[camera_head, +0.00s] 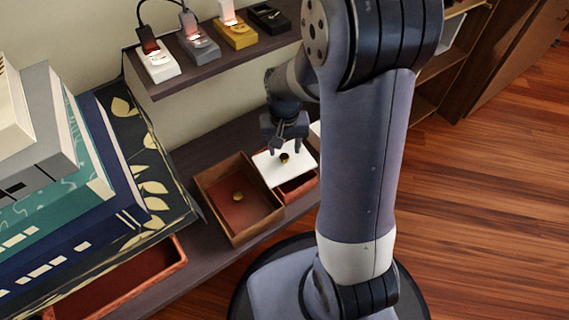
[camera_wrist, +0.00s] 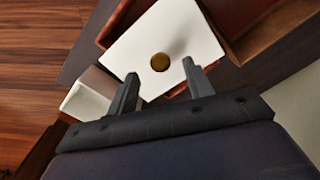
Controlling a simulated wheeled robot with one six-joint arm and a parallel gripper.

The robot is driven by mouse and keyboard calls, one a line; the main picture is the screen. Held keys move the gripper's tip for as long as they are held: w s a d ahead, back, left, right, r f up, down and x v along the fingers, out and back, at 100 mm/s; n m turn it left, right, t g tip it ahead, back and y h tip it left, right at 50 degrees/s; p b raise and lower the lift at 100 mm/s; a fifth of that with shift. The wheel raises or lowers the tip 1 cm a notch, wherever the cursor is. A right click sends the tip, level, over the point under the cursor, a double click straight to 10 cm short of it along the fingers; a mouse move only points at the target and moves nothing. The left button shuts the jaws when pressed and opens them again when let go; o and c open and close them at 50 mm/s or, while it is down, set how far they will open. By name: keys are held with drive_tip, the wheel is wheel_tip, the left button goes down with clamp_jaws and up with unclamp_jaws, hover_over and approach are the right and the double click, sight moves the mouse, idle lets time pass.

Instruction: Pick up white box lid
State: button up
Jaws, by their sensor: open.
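The white box lid (camera_head: 272,171) is a flat white panel with a small round gold-brown knob (camera_head: 284,158). It rests tilted over a reddish-brown box (camera_head: 297,188) on the lower shelf. In the wrist view the lid (camera_wrist: 187,30) and its knob (camera_wrist: 160,62) lie just beyond my fingertips. My gripper (camera_head: 288,143) is open and empty above the lid. In the wrist view my gripper (camera_wrist: 160,69) has its two fingers apart, with the knob roughly between and beyond their tips. Whether the fingers touch the lid cannot be told.
An open brown box (camera_head: 208,180) with a gold knob inside stands left of the lid. A white box (camera_wrist: 88,96) lies close by in the wrist view. Stacked books (camera_head: 60,170) fill the left. An upper shelf (camera_head: 225,55) with several small devices overhangs behind.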

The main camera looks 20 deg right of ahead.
sight(284, 156)
wheel_tip(284, 156, down, 3)
drive_tip(key=shift+w+f+b, duration=0.1)
drive_tip(key=shift+f+b, duration=0.05)
drive_tip(key=shift+b, duration=0.45)
clamp_jaws()
